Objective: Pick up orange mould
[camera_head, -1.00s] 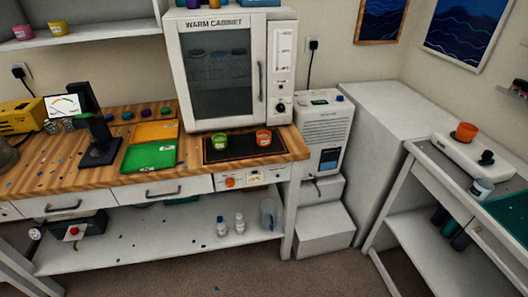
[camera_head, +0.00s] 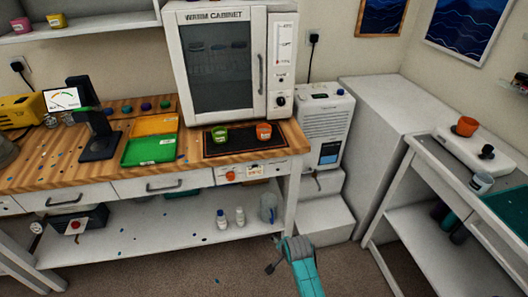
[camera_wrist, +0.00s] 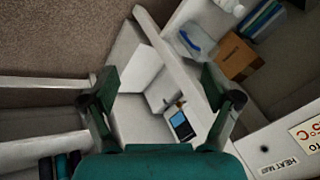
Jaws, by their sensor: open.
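An orange cup-shaped mould (camera_head: 264,131) stands upright on the dark heat mat (camera_head: 222,150), at the right of a green cup (camera_head: 220,134). A second orange cup (camera_head: 466,126) stands on a white device on the right-hand bench. I cannot tell from the pictures which one the task means. My gripper (camera_wrist: 162,88) shows in the wrist view with its two dark fingers spread wide and nothing between them. It points down past the bench toward the floor unit. Neither orange cup shows in the wrist view. Part of my teal arm shows low in the head view.
The warm cabinet (camera_head: 224,62) stands right behind the mat. Green (camera_head: 150,150) and orange trays (camera_head: 155,124) lie left of it. A grey fume unit (camera_head: 325,125) stands beside the bench. The right bench holds a small jar (camera_head: 481,183).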

